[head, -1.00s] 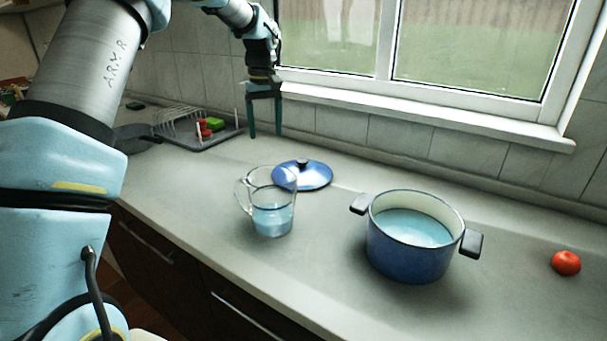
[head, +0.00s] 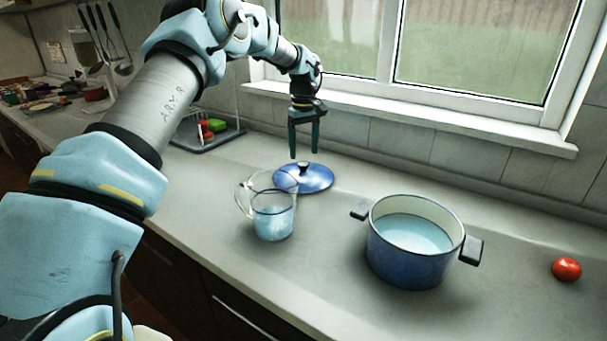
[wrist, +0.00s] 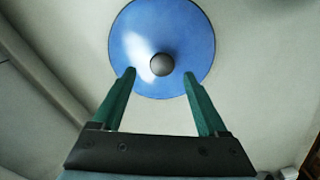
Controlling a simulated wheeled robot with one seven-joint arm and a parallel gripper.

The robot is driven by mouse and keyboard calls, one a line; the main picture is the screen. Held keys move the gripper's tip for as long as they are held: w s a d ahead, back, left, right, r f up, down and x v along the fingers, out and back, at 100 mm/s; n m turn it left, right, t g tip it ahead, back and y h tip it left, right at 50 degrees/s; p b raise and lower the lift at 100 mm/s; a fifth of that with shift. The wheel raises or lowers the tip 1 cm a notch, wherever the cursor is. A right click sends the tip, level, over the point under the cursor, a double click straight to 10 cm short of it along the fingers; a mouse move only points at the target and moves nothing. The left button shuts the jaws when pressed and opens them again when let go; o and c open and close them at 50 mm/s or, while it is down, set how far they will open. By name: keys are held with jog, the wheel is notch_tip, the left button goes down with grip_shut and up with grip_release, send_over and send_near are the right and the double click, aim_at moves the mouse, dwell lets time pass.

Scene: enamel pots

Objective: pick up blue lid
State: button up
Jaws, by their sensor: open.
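The blue lid (head: 318,181) lies flat on the counter with its dark round knob upward, behind and partly beside a glass jug. In the wrist view the lid (wrist: 187,38) is at the top middle, with its knob (wrist: 162,64) just beyond and between the fingertips. My gripper (head: 304,155) points down above the lid, open and empty, its green fingers apart. It also shows in the wrist view (wrist: 160,76). In the head view the fingertips appear close to the knob; the exact height above it is hard to tell.
The glass jug (head: 273,222) with bluish liquid stands just in front of the lid. A blue pot (head: 405,268) holding liquid is to the right, with a tomato (head: 566,269) farther right. A dish rack (head: 213,136) is at the back left. The window wall is behind.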

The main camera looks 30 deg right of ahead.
aim_at(303, 163)
jog(key=shift+s+a+f+p, duration=0.15)
jog(key=shift+f+p, duration=0.55)
jog(key=shift+f, duration=1.25)
jog(key=shift+c, duration=0.3)
grip_shut()
